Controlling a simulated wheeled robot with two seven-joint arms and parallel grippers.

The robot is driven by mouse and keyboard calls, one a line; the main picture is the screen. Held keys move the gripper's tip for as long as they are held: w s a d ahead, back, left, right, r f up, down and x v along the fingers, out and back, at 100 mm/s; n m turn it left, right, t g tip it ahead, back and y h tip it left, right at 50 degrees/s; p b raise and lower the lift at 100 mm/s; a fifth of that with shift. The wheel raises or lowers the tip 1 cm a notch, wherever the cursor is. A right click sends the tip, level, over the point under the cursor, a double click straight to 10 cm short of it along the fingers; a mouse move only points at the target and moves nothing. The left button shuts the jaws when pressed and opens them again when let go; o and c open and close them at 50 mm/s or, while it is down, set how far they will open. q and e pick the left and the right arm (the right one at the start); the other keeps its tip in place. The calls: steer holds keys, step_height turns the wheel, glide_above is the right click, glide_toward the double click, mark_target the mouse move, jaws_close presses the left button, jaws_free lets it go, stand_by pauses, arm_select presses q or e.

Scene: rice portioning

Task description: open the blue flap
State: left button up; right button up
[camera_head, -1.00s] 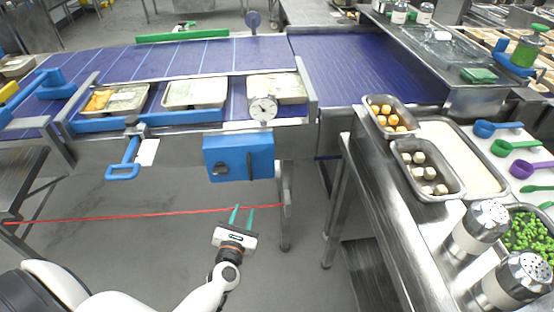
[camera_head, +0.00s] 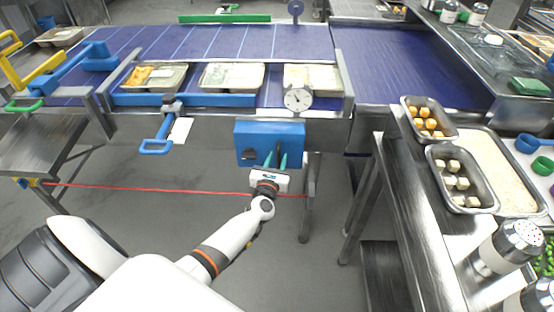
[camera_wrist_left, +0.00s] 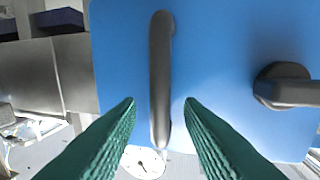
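The blue flap (camera_head: 250,131) is the front of a blue box below the conveyor's front edge, and it looks closed. In the left wrist view the blue face (camera_wrist_left: 215,50) fills much of the picture. It carries a dark bar handle (camera_wrist_left: 160,75) and a dark turn knob (camera_wrist_left: 288,88). My left gripper (camera_head: 276,157) is in front of the flap. Its green fingers are open, one on either side of the bar handle in the left wrist view (camera_wrist_left: 160,105). I see no contact with the handle. My right gripper is not in view.
A round dial (camera_head: 298,98) sits just above the box. A red cord (camera_head: 150,189) runs across below it. A blue lever handle (camera_head: 157,143) hangs to the left. A steel table (camera_head: 400,200) with food trays stands to the right. The floor below is clear.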

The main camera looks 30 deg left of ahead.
arm_select(q)
steer(key=shift+w, duration=0.15)
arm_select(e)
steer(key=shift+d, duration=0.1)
arm_select(q)
steer(key=shift+c, duration=0.5)
jaws_close()
steer(key=shift+d+y, duration=0.15)
steer(key=shift+y, duration=0.15)
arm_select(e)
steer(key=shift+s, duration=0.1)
